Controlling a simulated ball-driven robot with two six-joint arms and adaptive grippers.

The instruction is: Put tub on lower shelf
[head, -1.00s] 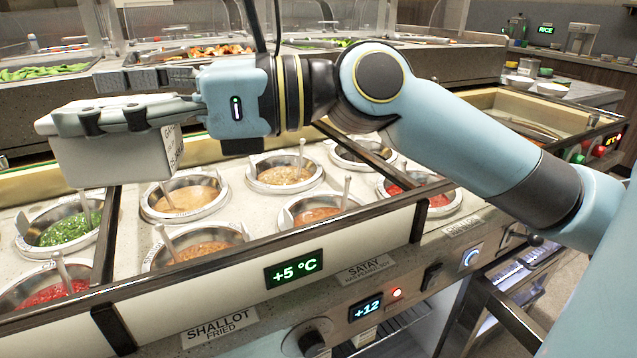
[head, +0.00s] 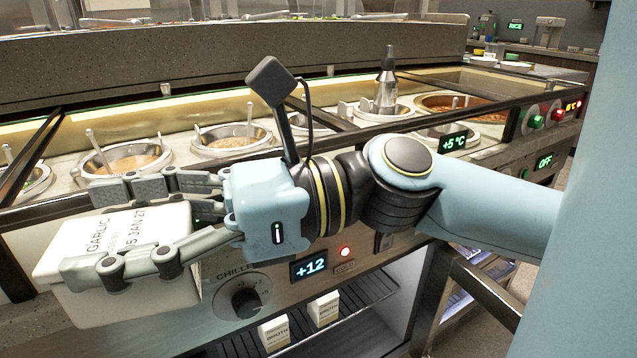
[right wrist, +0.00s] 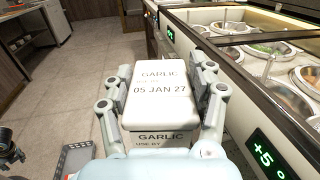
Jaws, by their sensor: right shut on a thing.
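The white tub (head: 100,238) has a lid marked GARLIC and 05 JAN 27. My right gripper (head: 120,225) is shut on it, with one finger along each side, in front of the counter's front panel. In the right wrist view the tub (right wrist: 158,95) sits between the fingers of the right gripper (right wrist: 160,100). A wire shelf (head: 345,318) shows in the open chiller below the counter, with small white cartons (head: 324,308) on or near it. I cannot tell which shelf level this is. My left gripper is not in view.
Sauce wells (head: 125,160) line the counter top behind my right arm. A dark knob (head: 246,302) and a +12 display (head: 309,267) sit on the front panel. A metal frame (head: 480,290) stands right of the chiller opening. Open floor (right wrist: 80,75) shows in the right wrist view.

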